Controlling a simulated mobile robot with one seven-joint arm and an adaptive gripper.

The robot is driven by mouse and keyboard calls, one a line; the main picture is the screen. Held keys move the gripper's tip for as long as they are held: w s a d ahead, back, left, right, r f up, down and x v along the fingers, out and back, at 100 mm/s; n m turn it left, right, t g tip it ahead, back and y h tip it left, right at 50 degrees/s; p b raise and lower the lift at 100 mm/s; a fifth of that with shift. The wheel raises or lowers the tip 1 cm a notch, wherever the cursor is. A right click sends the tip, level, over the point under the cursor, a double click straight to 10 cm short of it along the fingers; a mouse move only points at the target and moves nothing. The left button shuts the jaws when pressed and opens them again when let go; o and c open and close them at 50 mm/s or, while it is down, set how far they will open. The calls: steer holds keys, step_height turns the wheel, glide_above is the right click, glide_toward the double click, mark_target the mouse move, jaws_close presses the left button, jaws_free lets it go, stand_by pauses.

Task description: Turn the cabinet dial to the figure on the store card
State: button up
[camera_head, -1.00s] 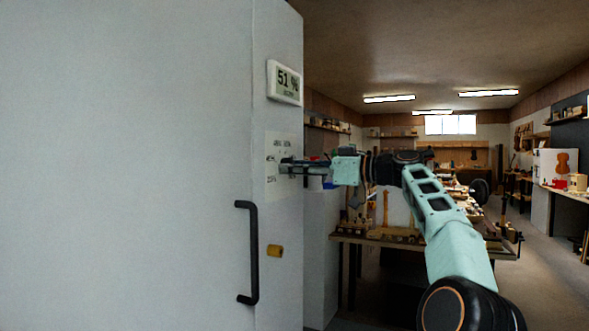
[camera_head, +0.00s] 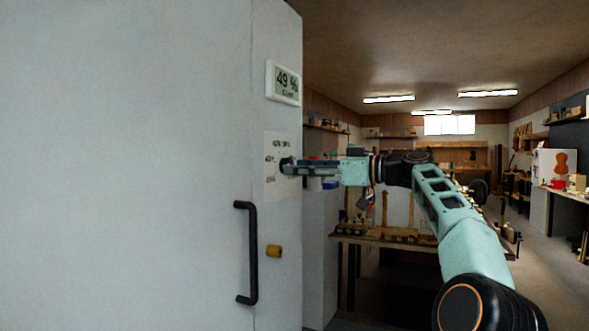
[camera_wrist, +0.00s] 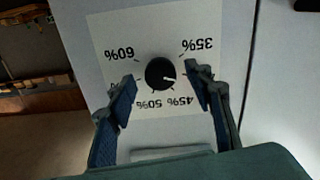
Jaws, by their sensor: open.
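The cabinet dial is a round black knob (camera_wrist: 157,72) on a white scale plate (camera_wrist: 112,25), printed with percent figures that appear upside down in the wrist view. Its white pointer line points right, between the 35% and 45% figures; the label there is hidden behind a finger. My gripper (camera_wrist: 161,80) is open, one finger on each side of the knob, with gaps visible. In the head view my gripper (camera_head: 290,166) reaches the plate (camera_head: 280,190) from the right and covers most of the knob. A display (camera_head: 284,82) above reads 49 %. I cannot make out the store card.
The grey cabinet (camera_head: 130,170) fills the left. A black door handle (camera_head: 252,252) and a brass lock (camera_head: 274,251) sit below the plate. A cluttered workbench (camera_head: 385,240) stands behind my arm. Open floor lies at the right.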

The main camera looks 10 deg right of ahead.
steer(key=v, duration=1)
steer(key=shift+w, duration=0.1)
